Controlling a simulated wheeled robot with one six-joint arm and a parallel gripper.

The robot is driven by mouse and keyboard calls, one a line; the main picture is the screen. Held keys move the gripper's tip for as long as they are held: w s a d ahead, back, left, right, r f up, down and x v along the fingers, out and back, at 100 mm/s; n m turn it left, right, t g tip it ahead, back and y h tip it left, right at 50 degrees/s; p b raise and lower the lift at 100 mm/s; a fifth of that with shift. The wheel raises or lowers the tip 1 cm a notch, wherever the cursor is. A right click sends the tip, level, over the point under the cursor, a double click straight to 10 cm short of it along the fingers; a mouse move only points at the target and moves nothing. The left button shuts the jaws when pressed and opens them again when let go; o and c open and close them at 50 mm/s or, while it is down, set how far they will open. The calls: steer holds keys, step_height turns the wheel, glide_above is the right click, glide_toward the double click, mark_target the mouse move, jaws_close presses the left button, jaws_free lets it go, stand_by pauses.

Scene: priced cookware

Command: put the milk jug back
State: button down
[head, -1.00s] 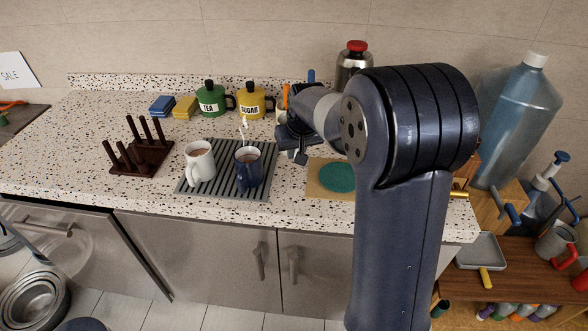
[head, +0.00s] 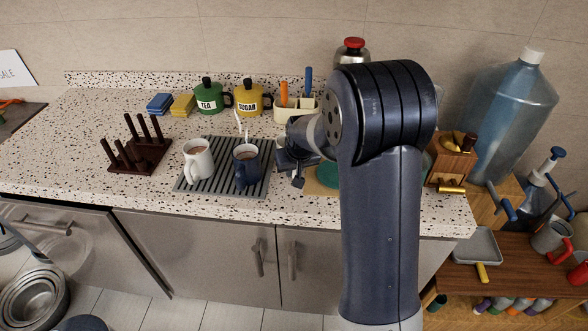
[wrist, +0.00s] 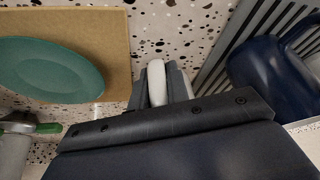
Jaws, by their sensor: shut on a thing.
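My gripper (head: 291,167) is low over the counter, just right of the blue mug. In the wrist view my gripper (wrist: 160,84) is shut on a narrow, rounded white piece (wrist: 157,82), which looks like part of the milk jug.
A grey ribbed mat (head: 208,187) holds a white mug (head: 197,160) and a blue mug (head: 246,166). A teal disc (wrist: 50,68) lies on a tan board (wrist: 112,50). Tea (head: 209,99) and sugar (head: 248,98) canisters and a cream utensil holder (head: 293,112) stand behind.

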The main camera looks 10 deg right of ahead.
steer(key=c, duration=1.4)
jaws_free()
steer(key=shift+o, duration=0.2)
steer(key=shift+r, duration=0.35)
steer(key=v, duration=1.1)
steer(key=shift+s+r, duration=0.2)
steer(key=shift+r, duration=0.1)
